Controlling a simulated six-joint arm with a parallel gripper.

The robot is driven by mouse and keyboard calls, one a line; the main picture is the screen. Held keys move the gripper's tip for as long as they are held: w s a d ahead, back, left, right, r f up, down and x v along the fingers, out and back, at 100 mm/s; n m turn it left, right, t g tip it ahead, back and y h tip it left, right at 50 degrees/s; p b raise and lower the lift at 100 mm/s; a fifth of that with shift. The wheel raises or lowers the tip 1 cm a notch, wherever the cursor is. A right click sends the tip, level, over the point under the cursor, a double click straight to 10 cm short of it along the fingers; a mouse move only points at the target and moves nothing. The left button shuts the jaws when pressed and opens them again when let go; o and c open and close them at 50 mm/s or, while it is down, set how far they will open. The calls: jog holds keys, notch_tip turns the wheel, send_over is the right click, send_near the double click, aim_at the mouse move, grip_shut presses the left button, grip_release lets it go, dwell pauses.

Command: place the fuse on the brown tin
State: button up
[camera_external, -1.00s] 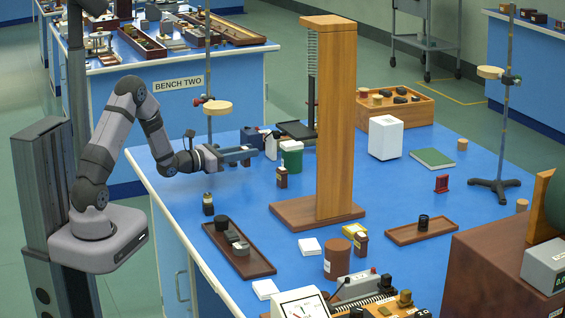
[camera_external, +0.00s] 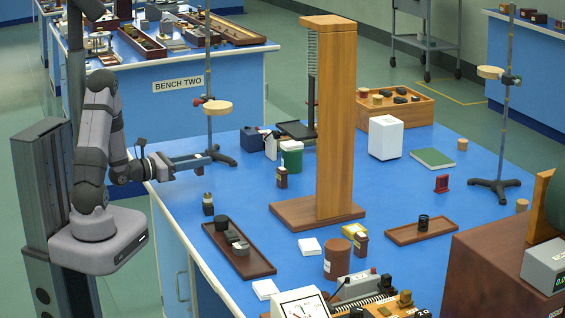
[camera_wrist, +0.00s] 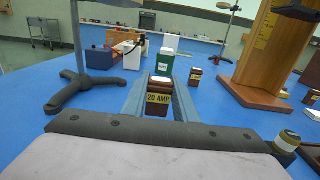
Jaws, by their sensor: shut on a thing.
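My gripper (camera_external: 200,162) is held out over the left edge of the blue bench, shut on a fuse. In the wrist view the fuse (camera_wrist: 158,105) is a dark brown block with a yellow "20 AMP" label, between the two fingers of the gripper (camera_wrist: 161,92). In the external view the fuse mostly hides behind the fingers. The brown tin (camera_external: 337,262) is a short cylinder with a pale label, standing on the bench at front centre, well to the right of my gripper. I cannot make it out in the wrist view.
A tall wooden post (camera_external: 336,120) on a broad base stands between my gripper and the bench's right half. A long brown tray (camera_external: 262,262) lies left of the tin. A retort stand (camera_external: 210,130) rises behind my gripper.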

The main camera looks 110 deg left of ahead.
jog(key=w+d+r+m+t+h, duration=0.1)
jog(key=w+d+m+t+h, duration=0.1)
jog(key=w, duration=0.6)
jog(key=w+d+r+m+t+h, duration=0.1)
jog(key=w+d+m+h, duration=0.2)
jog(key=w, duration=0.6)
jog(key=w+d+r+m+t+h, duration=0.1)
jog(key=w+d+m+t+h, duration=0.1)
jog(key=w+h, duration=0.3)
jog(key=shift+w+d+r+t+b, duration=0.1)
jog(key=shift+w+d+b, duration=0.05)
jog(key=shift+w, duration=0.5)
jog(key=shift+w+d+r+t+b, duration=0.1)
jog(key=shift+w+d+r, duration=0.05)
jog(key=shift+w, duration=0.55)
jog(key=shift+w+d+r+t+b, duration=0.1)
jog(key=shift+w+d+b, duration=0.05)
jog(key=shift+w, duration=0.5)
jog(key=w+d+r+m+g+h+p, duration=0.1)
jog(key=w+d+r+m+h+p, duration=0.35)
jog(key=w+d, duration=0.95)
jog(key=w+d+r+m+h+p, duration=0.15)
jog(key=w+d+r+h, duration=0.5)
jog(key=w+d, duration=0.75)
jog(key=m+y, duration=0.1)
send_over(338, 244)
jog(key=shift+f, duration=4.7)
jog(key=shift+f, duration=0.1)
